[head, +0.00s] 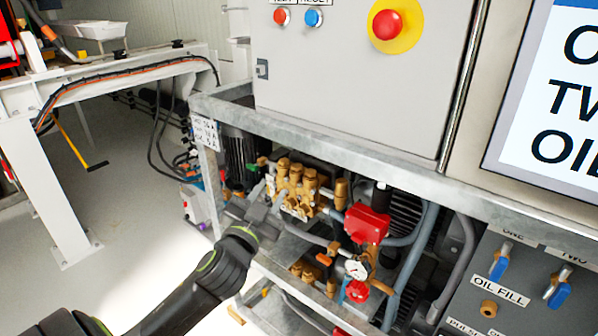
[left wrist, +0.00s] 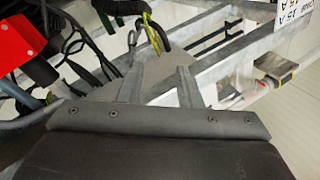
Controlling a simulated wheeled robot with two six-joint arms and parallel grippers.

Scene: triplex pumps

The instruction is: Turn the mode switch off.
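I cannot make out a switch marked as the mode switch. The grey control cabinet (head: 345,75) carries a red button (head: 281,16), a blue button (head: 314,18) labelled RESET, and a red mushroom button (head: 387,25) on a yellow disc. My left gripper (head: 262,198) is low, below the cabinet, by the brass pump (head: 297,188) in the metal frame. In the left wrist view its two fingers (left wrist: 160,75) stand apart with nothing held between them. My right gripper is out of view.
A galvanised frame rail (head: 330,147) runs below the cabinet. A red valve body (head: 367,223), gauge (head: 356,269) and hoses crowd the pump bay. A grey panel at lower right has blue handles (head: 499,263) and an OIL FILL label (head: 500,291). Floor at left is open.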

